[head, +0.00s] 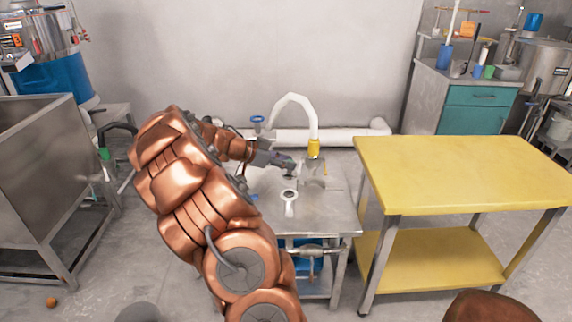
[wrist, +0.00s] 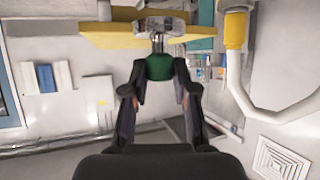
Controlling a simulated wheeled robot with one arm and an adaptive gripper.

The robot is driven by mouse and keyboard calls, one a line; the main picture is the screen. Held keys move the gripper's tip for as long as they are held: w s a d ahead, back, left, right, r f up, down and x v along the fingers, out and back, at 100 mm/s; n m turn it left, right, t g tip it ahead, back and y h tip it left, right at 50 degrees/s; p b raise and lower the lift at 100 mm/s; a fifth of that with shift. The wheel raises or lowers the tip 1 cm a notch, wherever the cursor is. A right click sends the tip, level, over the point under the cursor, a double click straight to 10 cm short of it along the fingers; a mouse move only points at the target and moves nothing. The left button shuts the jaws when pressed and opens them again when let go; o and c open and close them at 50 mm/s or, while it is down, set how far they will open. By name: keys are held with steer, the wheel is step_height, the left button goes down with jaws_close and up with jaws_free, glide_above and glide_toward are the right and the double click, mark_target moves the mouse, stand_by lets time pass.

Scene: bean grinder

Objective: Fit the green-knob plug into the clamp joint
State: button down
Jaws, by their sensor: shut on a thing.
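My gripper (wrist: 159,88) is shut on the green knob of the plug (wrist: 158,67) in the wrist view. A short metal stem (wrist: 157,42) shows beyond the knob, towards a shiny metal piece (wrist: 150,21). I cannot tell whether the stem touches or enters that piece, or whether it is the clamp joint. In the head view my gripper (head: 291,166) is above the steel table, just left of a steel block (head: 314,173) under the yellow hose end. The knob is too small to make out clearly there.
A white hose (head: 297,101) with a yellow end (head: 314,148) arches beside my gripper. A white ring-ended part (head: 289,203) is on the steel table (head: 325,217). A yellow table (head: 460,175) stands to the right, its top clear. A steel bin (head: 40,170) stands left.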

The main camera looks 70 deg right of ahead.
mark_target(285, 174)
steer(key=shift+w+f+b, duration=0.1)
steer(key=shift+f+b, duration=0.1)
steer(key=shift+b, duration=0.1)
steer(key=shift+f+b, duration=0.25)
steer(key=shift+b, duration=0.05)
step_height(285, 174, down, 5)
steer(key=b, duration=0.5)
steer(key=shift+b, duration=0.35)
steer(key=shift+b, duration=2.2)
stand_by(1.0)
steer(key=shift+f+b, duration=0.75)
steer(key=shift+b, duration=0.3)
steer(key=c, duration=0.8)
jaws_free()
